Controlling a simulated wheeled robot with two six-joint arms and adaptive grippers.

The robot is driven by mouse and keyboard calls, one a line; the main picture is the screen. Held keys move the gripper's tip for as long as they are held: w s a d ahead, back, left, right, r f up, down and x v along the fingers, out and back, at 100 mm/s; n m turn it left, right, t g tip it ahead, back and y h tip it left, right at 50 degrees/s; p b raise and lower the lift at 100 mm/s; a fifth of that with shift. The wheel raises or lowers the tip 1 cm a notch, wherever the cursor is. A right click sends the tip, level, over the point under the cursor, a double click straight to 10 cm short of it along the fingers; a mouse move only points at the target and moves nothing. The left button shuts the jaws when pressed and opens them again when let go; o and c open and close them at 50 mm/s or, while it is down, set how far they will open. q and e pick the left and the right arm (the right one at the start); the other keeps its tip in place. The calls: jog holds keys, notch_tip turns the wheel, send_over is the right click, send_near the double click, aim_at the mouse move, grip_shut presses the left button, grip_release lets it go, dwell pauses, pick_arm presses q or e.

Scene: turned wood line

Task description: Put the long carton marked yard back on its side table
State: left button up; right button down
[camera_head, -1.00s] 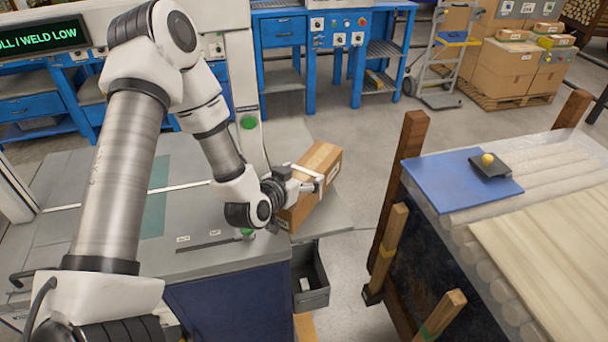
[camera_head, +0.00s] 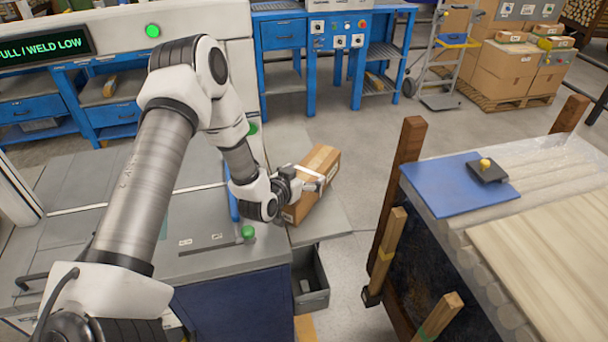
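The long carton (camera_head: 322,160) is brown with tape along its top and a white label on its end. It sits over the grey side table (camera_head: 334,222) at the right end of the machine; whether its whole underside touches the table is hard to tell. Its marking is too small to read. My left gripper (camera_head: 309,179) is on the carton, its fingers across the upper part, and looks shut on it. Part of the carton's left side is hidden by the gripper. My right gripper is not in view.
The machine with a grey bed (camera_head: 190,225) and green-lit display (camera_head: 42,46) stands at left. At right is a bench with a blue mat (camera_head: 450,186) and wooden posts (camera_head: 401,180). Floor between is clear.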

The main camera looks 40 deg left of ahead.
pick_arm(q)
jog(key=shift+r, duration=0.15)
jog(key=v, duration=1.2)
